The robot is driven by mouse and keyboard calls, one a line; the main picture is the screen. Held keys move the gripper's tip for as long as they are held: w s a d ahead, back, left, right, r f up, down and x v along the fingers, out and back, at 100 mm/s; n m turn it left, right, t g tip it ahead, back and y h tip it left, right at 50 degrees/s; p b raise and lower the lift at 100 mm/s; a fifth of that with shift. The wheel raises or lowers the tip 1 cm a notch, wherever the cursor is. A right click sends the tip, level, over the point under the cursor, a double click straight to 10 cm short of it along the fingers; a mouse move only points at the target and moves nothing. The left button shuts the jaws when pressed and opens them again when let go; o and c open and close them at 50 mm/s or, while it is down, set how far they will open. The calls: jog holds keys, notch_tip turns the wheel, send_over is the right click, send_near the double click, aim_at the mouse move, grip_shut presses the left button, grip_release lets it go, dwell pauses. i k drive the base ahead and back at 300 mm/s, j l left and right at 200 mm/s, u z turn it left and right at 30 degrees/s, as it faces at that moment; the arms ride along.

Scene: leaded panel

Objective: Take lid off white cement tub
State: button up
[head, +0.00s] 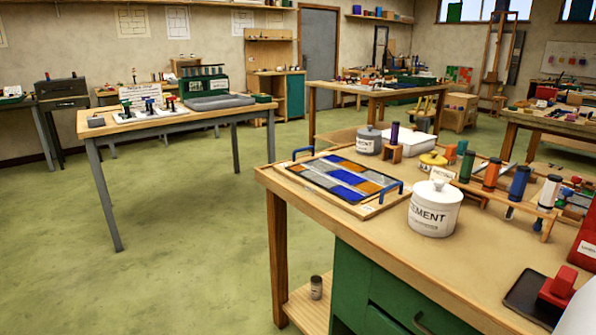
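The white cement tub (434,217) stands upright on the near wooden bench, right of the leaded panel, with black lettering on its front. Its white lid (438,191) sits on top and has a round knob in the middle. A second tub (367,143), with a grey lid and a small label, stands farther back on the same bench. My gripper is not in view.
The leaded panel (345,180) of blue, orange and grey glass lies on a board with blue handles, left of the tub. A rack with several coloured cylinders (519,183) stands to the right. The bench top (450,268) in front is bare. Green floor (170,270) is open at left.

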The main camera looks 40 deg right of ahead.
aim_at(437, 192)
jog(key=i+l+u, duration=0.15)
jog(key=i, duration=1.1)
jog(key=i+u, duration=0.2)
jog(key=i, duration=0.4)
jog(key=i+l+u, duration=0.1)
jog(key=i+u, duration=0.15)
jog(key=i, duration=0.3)
jog(key=i+u, duration=0.1)
jog(key=u, duration=6.6)
